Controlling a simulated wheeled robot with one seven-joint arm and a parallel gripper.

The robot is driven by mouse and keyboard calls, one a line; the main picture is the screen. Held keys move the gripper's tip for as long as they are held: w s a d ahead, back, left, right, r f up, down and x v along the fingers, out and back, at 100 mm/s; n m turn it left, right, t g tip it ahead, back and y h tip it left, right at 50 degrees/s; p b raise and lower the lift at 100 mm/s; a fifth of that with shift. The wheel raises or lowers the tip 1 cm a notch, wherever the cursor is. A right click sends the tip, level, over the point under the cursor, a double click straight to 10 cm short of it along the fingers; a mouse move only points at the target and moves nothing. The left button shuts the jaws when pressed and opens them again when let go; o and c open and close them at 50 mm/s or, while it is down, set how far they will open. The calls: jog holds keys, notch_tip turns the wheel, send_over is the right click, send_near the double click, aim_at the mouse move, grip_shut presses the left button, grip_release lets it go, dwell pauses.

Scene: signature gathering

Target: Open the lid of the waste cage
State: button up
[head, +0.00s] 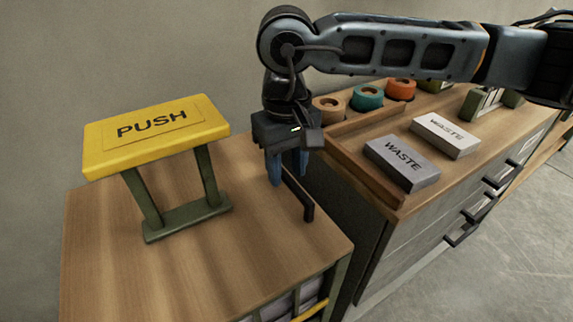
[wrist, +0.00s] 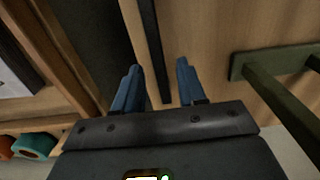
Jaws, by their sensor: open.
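The waste cage has a flat wooden lid (head: 250,235), which lies level and closed. A dark bar handle (head: 307,205) is fixed near the lid's right edge. My gripper (head: 289,172) is open and points down over the handle's far part. In the wrist view the handle (wrist: 152,45) runs between the two blue fingers of my gripper (wrist: 158,70), with a gap on both sides. I cannot tell whether the fingertips reach down to the handle's level.
A yellow PUSH sign (head: 157,134) on a green stand (head: 188,220) stands on the lid, left of my gripper. A wooden-topped drawer cabinet (head: 400,240) stands close on the right, bearing WASTE blocks (head: 402,163) and tape rolls (head: 367,97). Floor is clear at far right.

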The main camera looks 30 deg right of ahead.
jog(key=shift+f, duration=0.2)
grip_shut()
dwell(0.3)
